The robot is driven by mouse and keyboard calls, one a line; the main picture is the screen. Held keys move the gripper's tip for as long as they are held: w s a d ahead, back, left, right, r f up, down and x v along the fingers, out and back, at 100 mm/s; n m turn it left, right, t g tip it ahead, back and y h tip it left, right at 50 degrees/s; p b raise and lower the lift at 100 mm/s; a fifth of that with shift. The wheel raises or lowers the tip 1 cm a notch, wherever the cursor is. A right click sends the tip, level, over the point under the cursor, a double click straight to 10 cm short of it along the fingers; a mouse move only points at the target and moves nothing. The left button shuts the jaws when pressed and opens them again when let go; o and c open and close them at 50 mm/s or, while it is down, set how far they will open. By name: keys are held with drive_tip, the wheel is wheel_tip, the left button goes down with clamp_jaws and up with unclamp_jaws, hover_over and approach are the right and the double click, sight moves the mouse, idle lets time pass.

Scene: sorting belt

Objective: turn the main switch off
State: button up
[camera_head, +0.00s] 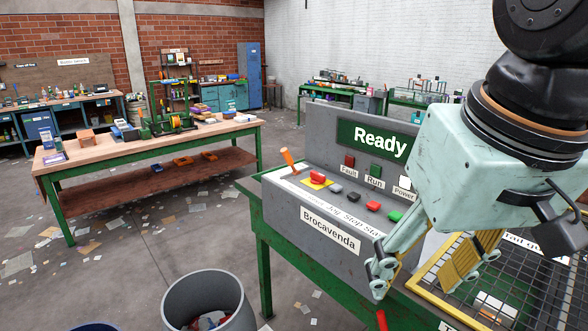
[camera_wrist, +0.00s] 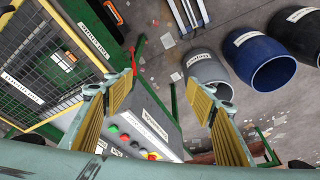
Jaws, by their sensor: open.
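A grey control console (camera_head: 280,205) stands on a green table. An orange lever (camera_head: 288,158) sticks up, tilted, at the left end of its sloped panel. I cannot read the label by that lever, so I cannot tell if it is the main switch. A red handle (camera_head: 382,320) shows below the console front; it also shows in the wrist view (camera_wrist: 138,52). My gripper (camera_head: 422,274) is open and empty, in front of the console's right end, right of the orange lever. In the wrist view both fingers (camera_wrist: 164,90) are spread over the console's front edge.
The panel carries a red button on yellow (camera_head: 318,178), a red button (camera_head: 373,206) and a green button (camera_head: 395,216). The display (camera_head: 372,139) reads "Ready". A wire-mesh frame (camera_head: 530,275) is at right. A grey bin (camera_head: 210,290) stands on the floor; a blue one (camera_wrist: 258,62) is beside it.

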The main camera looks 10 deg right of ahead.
drive_tip(key=w+r+m+p, duration=0.1)
drive_tip(key=w+r+p, duration=0.2)
drive_tip(key=w+r, duration=0.35)
drive_tip(key=w+r+m+p, duration=0.2)
drive_tip(key=w+r, duration=0.1)
drive_tip(key=w, duration=0.7)
drive_tip(key=m+g+p, duration=0.4)
drive_tip(key=m+p, duration=0.4)
drive_tip(key=p, duration=0.8)
hover_over(318, 173)
wheel_tip(318, 173, down, 9)
drive_tip(key=shift+r, duration=0.2)
drive_tip(key=shift+w+f, duration=0.1)
drive_tip(key=shift+f, duration=6.8)
drive_tip(key=shift+c, duration=0.6)
drive_tip(key=c, duration=0.7)
